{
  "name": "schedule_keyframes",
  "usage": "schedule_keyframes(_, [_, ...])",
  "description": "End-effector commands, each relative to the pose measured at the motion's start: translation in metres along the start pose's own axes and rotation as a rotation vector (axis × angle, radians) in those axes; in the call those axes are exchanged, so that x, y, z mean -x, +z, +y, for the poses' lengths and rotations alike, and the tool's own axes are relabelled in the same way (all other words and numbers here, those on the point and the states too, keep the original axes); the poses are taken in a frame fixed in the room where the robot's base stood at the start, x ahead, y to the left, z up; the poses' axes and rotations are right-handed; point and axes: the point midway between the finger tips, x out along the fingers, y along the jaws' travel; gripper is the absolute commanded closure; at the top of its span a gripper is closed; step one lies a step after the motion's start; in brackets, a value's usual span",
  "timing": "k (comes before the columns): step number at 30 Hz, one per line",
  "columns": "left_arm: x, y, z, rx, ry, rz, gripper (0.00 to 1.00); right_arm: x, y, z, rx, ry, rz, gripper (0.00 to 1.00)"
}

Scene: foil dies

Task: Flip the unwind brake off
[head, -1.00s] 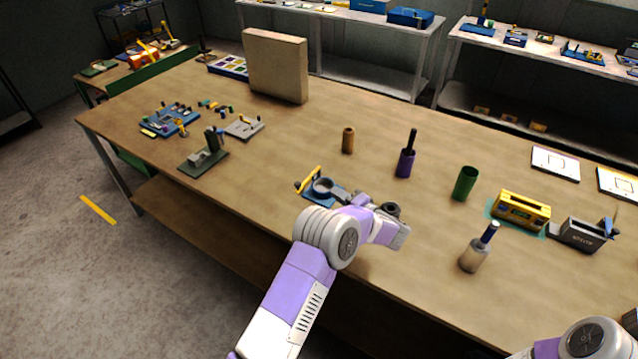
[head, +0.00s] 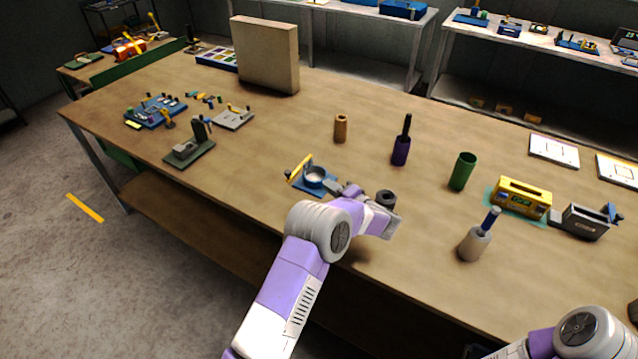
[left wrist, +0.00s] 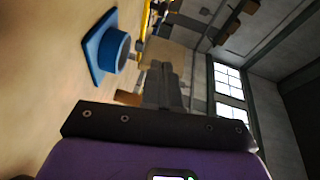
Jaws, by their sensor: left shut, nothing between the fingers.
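A blue-based fixture with a round cup (head: 314,178) stands near the table's front edge, and a yellow lever (head: 300,168) slants up on its left side. I take this lever to be the brake; no label is readable. My left gripper (head: 336,187) is shut and empty, just right of the fixture; whether it touches the fixture is unclear. In the left wrist view the closed fingers (left wrist: 163,85) point ahead. There the blue cup (left wrist: 112,50) is at upper left and part of the yellow lever (left wrist: 145,22) is beyond it. My right gripper is out of view.
A brown cylinder (head: 341,129), a purple holder (head: 401,150), a green cup (head: 463,171) and a beige bottle (head: 474,243) stand on the table (head: 400,265). A yellow box (head: 522,197) and a grey box (head: 586,222) are at right. A tall tan block (head: 268,55) stands at the back.

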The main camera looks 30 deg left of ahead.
Motion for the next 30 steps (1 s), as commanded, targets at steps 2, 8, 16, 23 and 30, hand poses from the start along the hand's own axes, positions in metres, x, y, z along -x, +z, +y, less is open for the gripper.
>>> schedule_keyframes(2, [-0.015, 0.002, 0.001, 0.001, -0.002, -0.004, 1.0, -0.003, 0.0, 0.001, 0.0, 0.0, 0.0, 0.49])
schedule_keyframes(8, [-0.059, 0.002, 0.002, 0.003, -0.002, -0.005, 1.0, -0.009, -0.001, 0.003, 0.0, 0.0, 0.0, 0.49])
schedule_keyframes(16, [-0.102, 0.015, 0.0, 0.0, -0.002, -0.002, 1.0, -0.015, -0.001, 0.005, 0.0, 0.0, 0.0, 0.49])
schedule_keyframes(23, [-0.114, 0.028, -0.001, 0.001, -0.002, 0.0, 1.0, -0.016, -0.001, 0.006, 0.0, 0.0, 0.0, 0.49])
schedule_keyframes(30, [-0.115, 0.029, -0.001, 0.001, -0.002, 0.001, 1.0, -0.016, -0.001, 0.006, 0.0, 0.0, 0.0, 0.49])
